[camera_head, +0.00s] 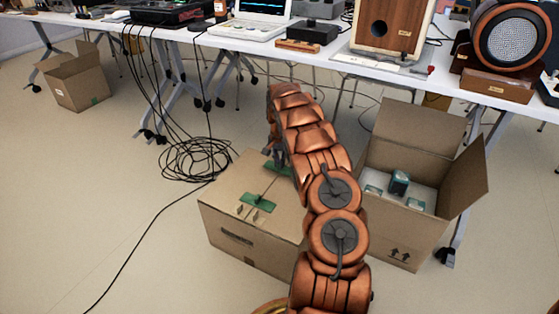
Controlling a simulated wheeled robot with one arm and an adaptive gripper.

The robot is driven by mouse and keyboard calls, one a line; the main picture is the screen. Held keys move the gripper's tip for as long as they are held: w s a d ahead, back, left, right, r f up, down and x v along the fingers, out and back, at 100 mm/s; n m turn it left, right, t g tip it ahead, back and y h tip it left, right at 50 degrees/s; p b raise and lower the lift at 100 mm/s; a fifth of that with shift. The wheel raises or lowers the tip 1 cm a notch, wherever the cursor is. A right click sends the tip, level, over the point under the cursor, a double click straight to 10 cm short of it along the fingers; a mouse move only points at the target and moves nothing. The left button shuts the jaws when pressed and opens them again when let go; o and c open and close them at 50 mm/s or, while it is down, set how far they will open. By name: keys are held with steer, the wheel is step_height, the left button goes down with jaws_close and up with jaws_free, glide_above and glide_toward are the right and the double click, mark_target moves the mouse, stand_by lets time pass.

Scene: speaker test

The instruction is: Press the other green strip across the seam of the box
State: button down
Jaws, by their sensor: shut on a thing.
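A closed cardboard box (225,205) stands on the floor, with its seam running along the top. One green strip (258,202) lies across the seam near the front edge. Another green strip (272,168) shows at the far part of the top, at my gripper (279,162). My gripper is shut on this far strip, at or just above the box top. My arm hides the right side of the box and part of the held strip. I cannot tell whether the held strip touches the cardboard.
An open carton (388,222) with small items inside stands to the right of my arm. Coiled black cables (192,158) lie on the floor behind left. A white table (270,48) with equipment runs along the back. Another open carton (80,85) stands far left. The left floor is mostly clear.

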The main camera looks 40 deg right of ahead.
steer(key=shift+f, duration=1.6)
steer(key=c, duration=1.2)
jaws_free()
steer(key=shift+o, duration=0.2)
steer(key=shift+r, duration=0.1)
steer(key=shift+r+p, duration=1.85)
steer(key=shift+r, duration=2.15)
